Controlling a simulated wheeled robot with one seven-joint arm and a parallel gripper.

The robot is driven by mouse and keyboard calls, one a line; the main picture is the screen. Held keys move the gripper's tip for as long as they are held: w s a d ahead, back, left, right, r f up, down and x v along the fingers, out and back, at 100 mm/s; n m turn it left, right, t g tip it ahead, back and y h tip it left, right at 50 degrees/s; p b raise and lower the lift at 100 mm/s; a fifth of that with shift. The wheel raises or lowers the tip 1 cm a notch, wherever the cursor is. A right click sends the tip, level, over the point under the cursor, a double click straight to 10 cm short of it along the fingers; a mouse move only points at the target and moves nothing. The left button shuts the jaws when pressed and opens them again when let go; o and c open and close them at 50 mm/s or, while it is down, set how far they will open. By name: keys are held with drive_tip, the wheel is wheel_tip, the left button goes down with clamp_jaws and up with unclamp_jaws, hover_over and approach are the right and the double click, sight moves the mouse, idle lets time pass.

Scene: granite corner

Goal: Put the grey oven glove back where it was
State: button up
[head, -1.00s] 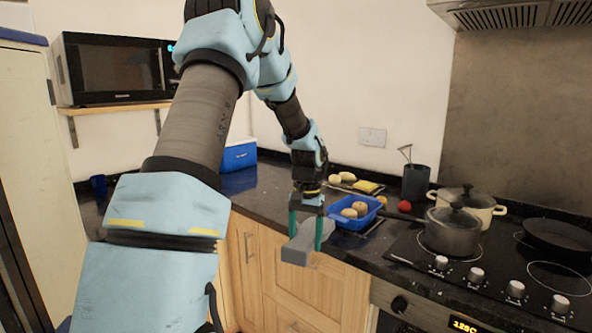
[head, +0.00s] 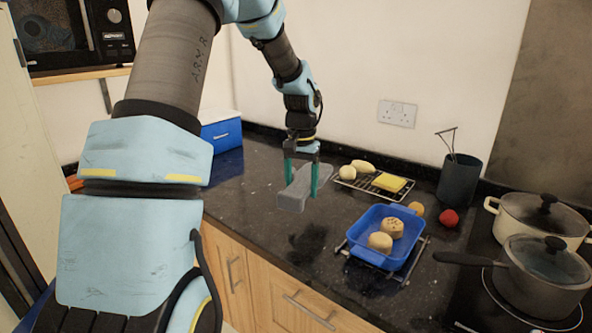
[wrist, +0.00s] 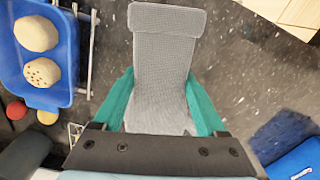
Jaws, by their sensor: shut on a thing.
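The grey oven glove (head: 297,192) is a grey textured cloth held between the teal fingers of my gripper (head: 302,180). In the head view it is over the black worktop, left of the blue dish. In the wrist view the glove (wrist: 160,62) stretches away from my gripper (wrist: 160,112), with a folded band at its far end. The fingers are shut on its two sides. I cannot tell whether the glove touches the worktop.
A blue dish (head: 364,228) with two round buns stands on a rack to the right. A wire rack (head: 345,178) with a yellow sponge-like block lies behind. A red ball-like item (head: 449,218), a utensil pot (head: 459,180) and pans (head: 540,278) are farther right. A blue box (head: 221,136) stands left.

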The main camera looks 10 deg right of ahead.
drive_tip(key=shift+w+f, duration=0.15)
drive_tip(key=shift+w, duration=0.35)
wheel_tip(320, 180, down, 9)
drive_tip(key=b, duration=0.7)
drive_tip(key=shift+f, duration=0.1)
drive_tip(key=shift+s, duration=0.1)
drive_tip(key=o, duration=1.5)
drive_tip(key=shift+r+p, duration=3.65)
drive_tip(key=shift+r, duration=0.9)
